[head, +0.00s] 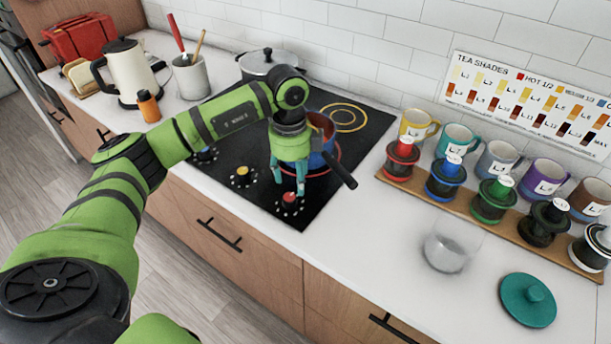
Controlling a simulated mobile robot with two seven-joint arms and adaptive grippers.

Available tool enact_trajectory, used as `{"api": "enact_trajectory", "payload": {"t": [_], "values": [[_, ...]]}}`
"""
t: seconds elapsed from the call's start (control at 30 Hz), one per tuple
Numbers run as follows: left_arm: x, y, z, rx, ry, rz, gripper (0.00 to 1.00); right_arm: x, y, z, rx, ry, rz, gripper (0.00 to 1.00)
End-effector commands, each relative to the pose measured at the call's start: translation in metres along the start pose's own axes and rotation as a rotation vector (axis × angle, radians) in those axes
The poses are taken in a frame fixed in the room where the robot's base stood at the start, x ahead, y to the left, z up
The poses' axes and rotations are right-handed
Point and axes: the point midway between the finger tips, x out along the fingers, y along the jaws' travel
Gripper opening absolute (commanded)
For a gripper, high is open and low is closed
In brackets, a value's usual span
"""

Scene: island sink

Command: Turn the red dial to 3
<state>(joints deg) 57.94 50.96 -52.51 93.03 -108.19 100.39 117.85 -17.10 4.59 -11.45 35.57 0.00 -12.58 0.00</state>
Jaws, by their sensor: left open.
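The red dial (289,198) sits near the front right corner of the black cooktop (262,205), with small marks around it. The setting it points to is too small to read. My left gripper (288,188) is open and points down just above and behind the red dial. I cannot tell whether its fingertips touch the dial. A yellow dial (242,171) is to the left of it on the cooktop. My right gripper is not in view.
A pan (322,130) stands on a glowing red burner close behind my left gripper, its dark handle (342,174) sticking out to the right. A pot (262,62) is at the back. Mugs and several coloured canisters line the right, near a glass (446,252).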

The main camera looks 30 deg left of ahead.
Motion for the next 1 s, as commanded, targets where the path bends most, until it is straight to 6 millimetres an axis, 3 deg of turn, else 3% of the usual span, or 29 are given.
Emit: {"api": "enact_trajectory", "payload": {"t": [0.17, 0.53, 0.9, 0.93, 1.0], "values": [[0.007, 0.004, 0.011, -0.031, -0.036, 0.020, 0.57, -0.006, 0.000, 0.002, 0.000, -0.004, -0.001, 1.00], [0.059, 0.004, 0.010, -0.026, -0.030, 0.017, 0.57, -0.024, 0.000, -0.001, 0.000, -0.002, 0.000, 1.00], [0.068, 0.004, 0.011, -0.025, -0.031, 0.014, 0.57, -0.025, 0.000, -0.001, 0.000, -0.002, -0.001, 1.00], [0.068, 0.004, 0.011, -0.025, -0.030, 0.014, 0.49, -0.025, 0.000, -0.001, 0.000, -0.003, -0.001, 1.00], [0.068, 0.004, 0.011, -0.025, -0.030, 0.014, 0.21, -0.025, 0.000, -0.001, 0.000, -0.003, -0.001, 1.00]]}}
